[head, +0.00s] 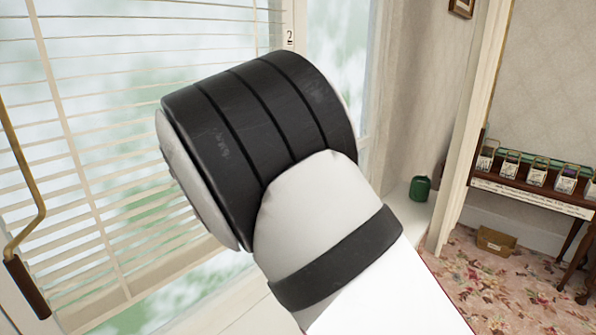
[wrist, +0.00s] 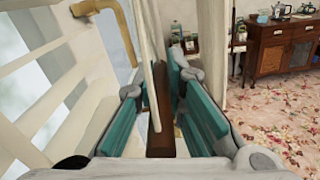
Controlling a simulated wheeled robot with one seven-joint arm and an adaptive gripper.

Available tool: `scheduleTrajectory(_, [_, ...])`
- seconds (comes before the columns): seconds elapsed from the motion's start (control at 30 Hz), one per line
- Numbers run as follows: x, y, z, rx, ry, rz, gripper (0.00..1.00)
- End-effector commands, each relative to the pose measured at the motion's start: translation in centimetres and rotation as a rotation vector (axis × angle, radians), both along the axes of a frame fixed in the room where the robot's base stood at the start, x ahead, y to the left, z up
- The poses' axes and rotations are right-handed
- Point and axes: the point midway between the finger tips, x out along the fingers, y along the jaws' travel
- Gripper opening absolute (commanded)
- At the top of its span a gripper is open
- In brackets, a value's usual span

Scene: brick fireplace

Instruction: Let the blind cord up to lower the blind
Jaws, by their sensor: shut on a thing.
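The white slatted blind (head: 110,150) hangs across the window at the left in the head view. Its pale slats also show at the left of the wrist view (wrist: 45,95). My gripper (wrist: 170,85) shows teal fingers in the wrist view, shut on a dark brown upright piece (wrist: 159,110). This piece looks like wood, perhaps the cord's pull; I cannot tell for sure. A pale upright strip stands beside it. No cord can be made out clearly. In the head view my arm hides the gripper and what it holds.
A brass crank with a brown grip (head: 27,285) hangs at the left, close to the blind. A green pot (head: 420,188) stands on the sill. A shelf (head: 530,190) with several small containers is at the right. A dark wood cabinet (wrist: 268,60) stands far right over flowered carpet.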

Motion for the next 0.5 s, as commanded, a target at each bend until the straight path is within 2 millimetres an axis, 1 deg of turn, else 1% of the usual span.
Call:
scheduleTrajectory(0.03, [-0.3,-0.2,2.0,0.003,-0.006,-0.006,0.0])
scheduleTrajectory(0.1, [-0.3,-0.2,3.8,0.003,-0.006,-0.006,0.0])
scheduleTrajectory(0.2, [-0.2,-0.2,5.9,0.003,-0.004,-0.006,0.0])
scheduleTrajectory(0.33, [-0.1,-0.2,8.0,0.002,-0.004,-0.006,0.0])
scheduleTrajectory(0.5, [-0.1,-0.2,9.4,0.0,-0.003,-0.006,0.0])
